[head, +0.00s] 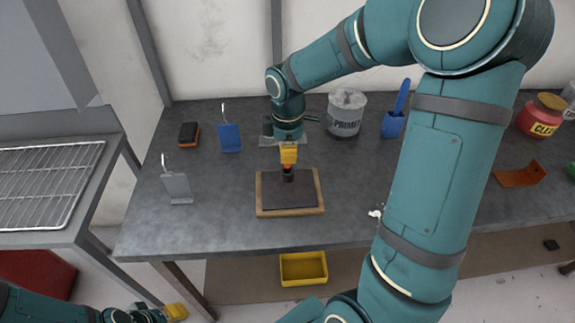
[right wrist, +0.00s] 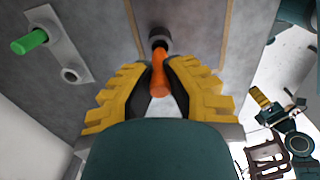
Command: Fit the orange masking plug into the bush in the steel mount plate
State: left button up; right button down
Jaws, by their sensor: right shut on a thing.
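My right gripper (head: 288,160) is shut on the orange plug (right wrist: 159,75), above the dark mat. The plug also shows as a small orange spot under the fingers in the head view (head: 287,167). At its far end is a dark round piece (right wrist: 158,40); I cannot tell whether they are joined or only touching. A pale metal plate (right wrist: 52,28) with a ringed hole (right wrist: 70,75) and a green peg (right wrist: 30,41) lies at the upper left of the right wrist view. My left gripper (head: 176,311) is low at the bottom left.
The dark mat has a wooden border (head: 262,212). A grey bracket (head: 178,188), blue bracket (head: 229,138), primer can (head: 345,115), blue holder (head: 392,125) and rust-orange bracket (head: 520,176) stand on the bench. A yellow bin (head: 304,282) is below.

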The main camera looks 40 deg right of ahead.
jog(key=shift+f+b, duration=0.45)
jog(key=shift+f, duration=1.7)
jog(key=shift+f, duration=0.2)
jog(key=c, duration=1.1)
grip_release()
jog(key=shift+r, duration=0.1)
jog(key=shift+r, duration=0.25)
notch_tip(320, 180, up, 12)
jog(key=p, duration=0.2)
jog(key=shift+f+p, duration=0.1)
jog(key=shift+p, duration=0.25)
